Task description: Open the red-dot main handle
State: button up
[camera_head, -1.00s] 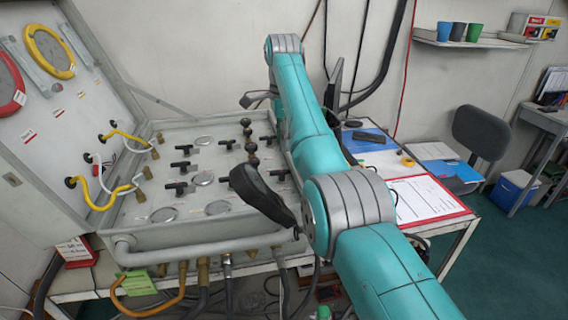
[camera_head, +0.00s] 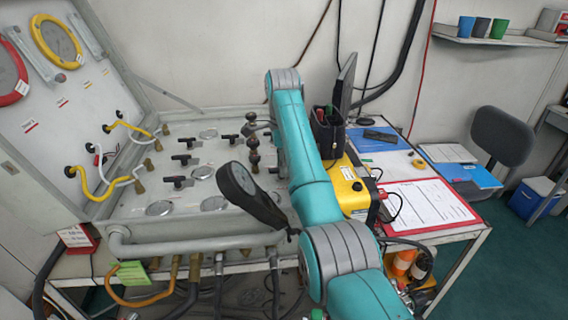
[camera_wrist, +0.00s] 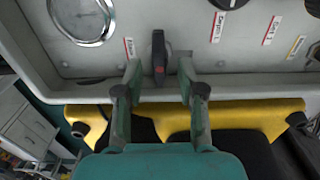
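The red-dot main handle (camera_wrist: 159,55) is a black bar handle with a red dot, on the grey panel (camera_wrist: 103,60) near its lower edge in the wrist view. It points straight up and down in that picture. A label with a red mark stands to its left. My gripper (camera_wrist: 160,77) is open, with one finger on each side of the handle's lower end and a visible gap on both sides. Whether the fingertips are level with the handle in depth, I cannot tell. In the head view my arm hides the gripper and this handle.
A round gauge (camera_wrist: 82,15) and a black knob (camera_wrist: 228,3) sit close by on the panel. A yellow case (camera_head: 350,187) stands on the table beside the panel. A black gauge on a stalk (camera_head: 248,192) rises in front of the panel. A red-edged clipboard (camera_head: 428,205) lies at right.

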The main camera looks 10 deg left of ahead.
grip_shut()
jog(key=n, duration=0.8)
jog(key=shift+w+a, duration=0.1)
jog(key=n, duration=0.5)
jog(key=shift+a, duration=0.1)
jog(key=n, duration=0.4)
dwell(0.5)
